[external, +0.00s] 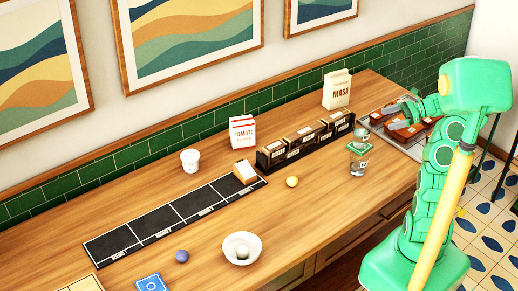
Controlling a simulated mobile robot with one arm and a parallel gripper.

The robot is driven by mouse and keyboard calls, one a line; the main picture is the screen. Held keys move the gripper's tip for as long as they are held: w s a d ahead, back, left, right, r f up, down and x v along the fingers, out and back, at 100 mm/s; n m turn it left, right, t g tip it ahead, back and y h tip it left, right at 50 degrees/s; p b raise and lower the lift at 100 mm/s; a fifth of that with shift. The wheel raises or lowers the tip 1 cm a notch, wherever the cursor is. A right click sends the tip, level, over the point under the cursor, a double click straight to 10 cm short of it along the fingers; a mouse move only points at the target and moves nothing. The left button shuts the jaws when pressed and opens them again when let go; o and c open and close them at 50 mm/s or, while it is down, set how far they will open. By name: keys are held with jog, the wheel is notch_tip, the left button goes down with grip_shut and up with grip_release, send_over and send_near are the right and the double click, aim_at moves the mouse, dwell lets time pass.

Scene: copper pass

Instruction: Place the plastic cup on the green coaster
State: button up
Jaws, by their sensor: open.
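A clear container (358,167) stands upright on the right part of the counter; it may be the plastic cup. A small green piece (358,147) shows at its top; I cannot tell whether this is a lid or the green coaster. A white cup (190,161) stands upright near the tiled wall, left of the black boxes. No other clear green coaster shows. My gripper (396,115) is open at the far right, over or beside a tray, up and to the right of the clear container. Its fingers are small, and nothing is visibly held.
The grey tray (412,152) holds reddish-brown items. A black rack (305,143), a MASA bag (337,90) and a TOMATO carton (242,132) line the back. A black sectioned strip (150,222), white bowl (257,248), yellow ball (292,182), purple ball (182,256) and blue square (151,283) lie leftward.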

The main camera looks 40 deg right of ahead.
jog(key=s+a+r+n+g+h, duration=0.1)
jog(key=s+a+r+n+g, duration=0.2)
jog(key=a, duration=0.6)
jog(key=s+a+r+n+g+h, duration=0.1)
jog(key=a+r+n+g, duration=0.15)
jog(key=a+n, duration=0.5)
jog(key=s+a+r+n+g+h, duration=0.1)
jog(key=s+a+r+n+g, duration=0.2)
jog(key=a, duration=0.7)
jog(key=s+a+n+g+h, duration=0.1)
jog(key=s+a+n+h, duration=0.3)
jog(key=s+n+h, duration=0.5)
jog(key=s+f+n, duration=0.1)
jog(key=s+n, duration=0.1)
jog(key=s, duration=0.8)
jog(key=shift+s, duration=0.25)
